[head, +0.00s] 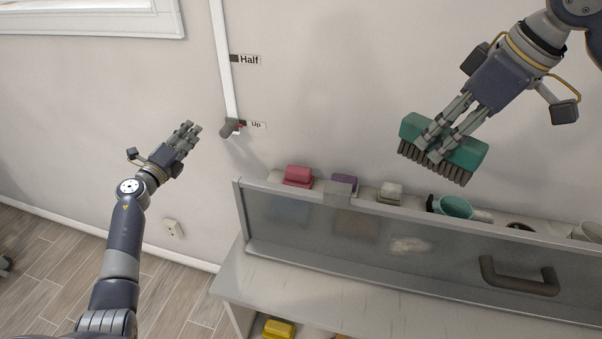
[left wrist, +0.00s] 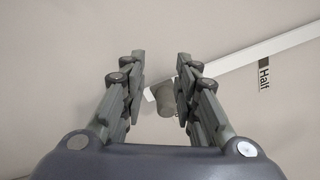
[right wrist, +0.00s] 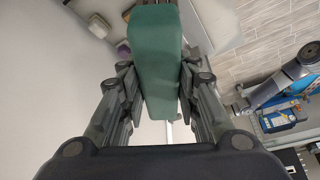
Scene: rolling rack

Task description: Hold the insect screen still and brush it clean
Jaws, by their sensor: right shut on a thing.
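A green brush (head: 462,152) with dark bristles is held in my right gripper (head: 433,143), bristles down, above the long bench unit. It also fills the gap between the fingers in the right wrist view (right wrist: 155,60). A long translucent grey panel (head: 320,222), which looks like the insect screen, stands along the front of the bench unit, with a pale smudge (head: 408,245) on it. It has a dark handle (head: 519,282) at right. My left gripper (head: 192,130) is open and empty, left of the panel and apart from it; its open fingers also show in the left wrist view (left wrist: 161,70).
A white wall rail (head: 222,62) carries a grey knob (head: 230,127) by an "Up" label (head: 257,125); a "Half" label (head: 246,59) is higher. Behind the panel are a pink block (head: 298,175), a purple block (head: 344,182), a whitish block (head: 390,191) and a teal cup (head: 455,207).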

